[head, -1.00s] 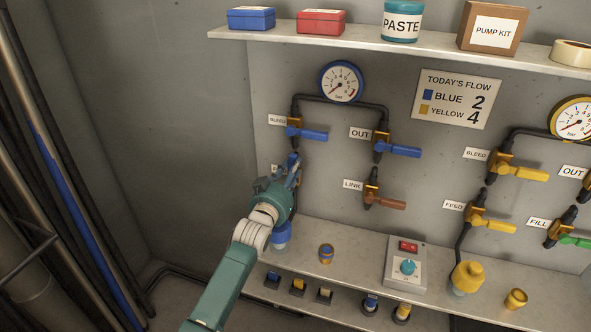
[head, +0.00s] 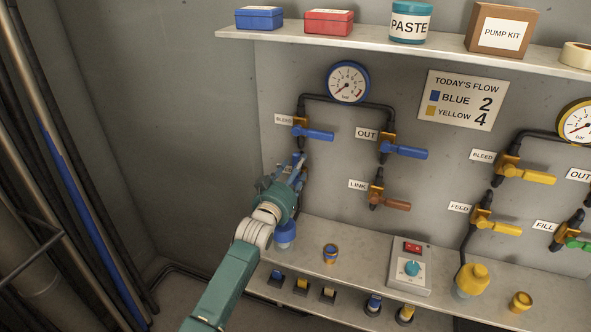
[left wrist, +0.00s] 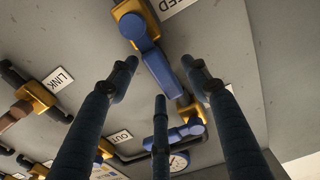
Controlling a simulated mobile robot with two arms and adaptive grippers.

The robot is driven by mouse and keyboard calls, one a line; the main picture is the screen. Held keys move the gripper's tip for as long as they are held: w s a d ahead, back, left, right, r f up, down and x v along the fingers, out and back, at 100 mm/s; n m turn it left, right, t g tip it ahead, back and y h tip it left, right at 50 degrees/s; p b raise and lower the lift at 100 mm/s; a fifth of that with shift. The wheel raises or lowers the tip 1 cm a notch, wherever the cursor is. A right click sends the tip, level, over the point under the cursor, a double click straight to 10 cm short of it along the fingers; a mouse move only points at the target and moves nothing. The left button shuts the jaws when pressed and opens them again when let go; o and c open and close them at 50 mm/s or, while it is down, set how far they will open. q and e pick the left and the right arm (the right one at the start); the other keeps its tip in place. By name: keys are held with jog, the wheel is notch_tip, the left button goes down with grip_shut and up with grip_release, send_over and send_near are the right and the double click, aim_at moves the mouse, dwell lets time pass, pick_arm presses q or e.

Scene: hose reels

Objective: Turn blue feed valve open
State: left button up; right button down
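My left gripper (head: 297,172) is in front of the lower left of the panel in the head view and covers most of the blue feed valve there. In the left wrist view its dark fingers (left wrist: 160,85) are spread and open. The feed valve's blue handle (left wrist: 160,68) lies between the outer fingertips, with its brass body (left wrist: 130,12) above. A label ending in "ED" (left wrist: 172,5) is beside it. I see no clear contact between fingers and handle. My right gripper is not in view.
The blue bleed valve (head: 315,133) is just above my gripper, the blue out valve (head: 404,151) and the brown link valve (head: 390,204) to its right. Below are a bench ledge (head: 360,262) and a switch box (head: 410,266). A shelf (head: 350,40) runs above.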

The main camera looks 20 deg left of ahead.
pick_arm(q)
jog(key=shift+s, duration=0.1)
jog(key=s, duration=1.1)
jog(key=shift+s+a, duration=0.2)
jog(key=shift+s, duration=0.2)
